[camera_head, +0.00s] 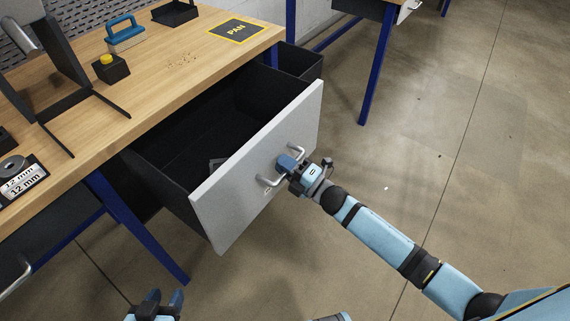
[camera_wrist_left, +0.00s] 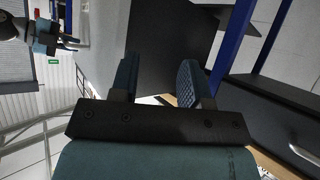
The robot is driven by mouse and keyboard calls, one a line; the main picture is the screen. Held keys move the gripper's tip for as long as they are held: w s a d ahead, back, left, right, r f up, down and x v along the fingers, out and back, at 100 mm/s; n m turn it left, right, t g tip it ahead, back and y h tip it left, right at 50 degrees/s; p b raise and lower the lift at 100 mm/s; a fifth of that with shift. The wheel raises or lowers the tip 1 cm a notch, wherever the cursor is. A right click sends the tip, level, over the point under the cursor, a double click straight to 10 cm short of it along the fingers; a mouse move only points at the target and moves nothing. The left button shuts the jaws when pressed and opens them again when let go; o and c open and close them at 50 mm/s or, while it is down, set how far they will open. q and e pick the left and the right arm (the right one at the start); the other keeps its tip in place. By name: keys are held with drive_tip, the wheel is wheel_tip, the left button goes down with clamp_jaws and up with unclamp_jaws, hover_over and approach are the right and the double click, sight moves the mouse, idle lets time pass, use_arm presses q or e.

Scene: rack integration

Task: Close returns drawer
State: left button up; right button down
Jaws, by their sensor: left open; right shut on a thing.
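The returns drawer (camera_head: 262,165) under the workbench stands pulled well out, with its dark inside showing and a light grey front panel. A metal bar handle (camera_head: 268,181) is fixed to that front. My right gripper (camera_head: 286,165) is shut on the drawer handle, near its middle. The gripper covers part of the handle. My left gripper (camera_head: 160,304) is low at the bottom edge of the head view, open and empty, apart from the drawer. Its two spread fingers also show in the left wrist view (camera_wrist_left: 162,82).
The wooden workbench (camera_head: 165,95) holds a blue-handled tool (camera_head: 124,34), a black box with a yellow button (camera_head: 110,68) and a PAN mat (camera_head: 236,30). Blue bench legs (camera_head: 140,230) stand beside the drawer. The concrete floor (camera_head: 450,150) at right is clear.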

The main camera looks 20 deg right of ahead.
drive_tip(key=f+b+x, duration=0.1)
drive_tip(key=b+x, duration=0.2)
drive_tip(key=x, duration=0.5)
drive_tip(key=f+b+x, duration=0.2)
drive_tip(key=b+x, duration=0.2)
drive_tip(key=x, duration=0.4)
drive_tip(key=f+b+x, duration=0.1)
drive_tip(key=b+x, duration=0.2)
drive_tip(key=x, duration=0.5)
drive_tip(key=shift+w+a+f+b, duration=0.4)
drive_tip(key=shift+w+a, duration=0.1)
drive_tip(key=shift+w, duration=0.1)
drive_tip(key=c, duration=1.1)
unclamp_jaws()
drive_tip(key=shift+r, duration=0.1)
use_arm(q)
drive_tip(key=w+d+r+t+h, duration=0.2)
drive_tip(key=d+r+t+h, duration=0.2)
drive_tip(key=r, duration=0.5)
drive_tip(key=shift+w+d+r+t+h, duration=0.3)
drive_tip(key=shift+w+d+t, duration=0.1)
drive_tip(key=shift+d+t, duration=0.35)
use_arm(e)
drive_tip(key=shift+s+d, duration=0.1)
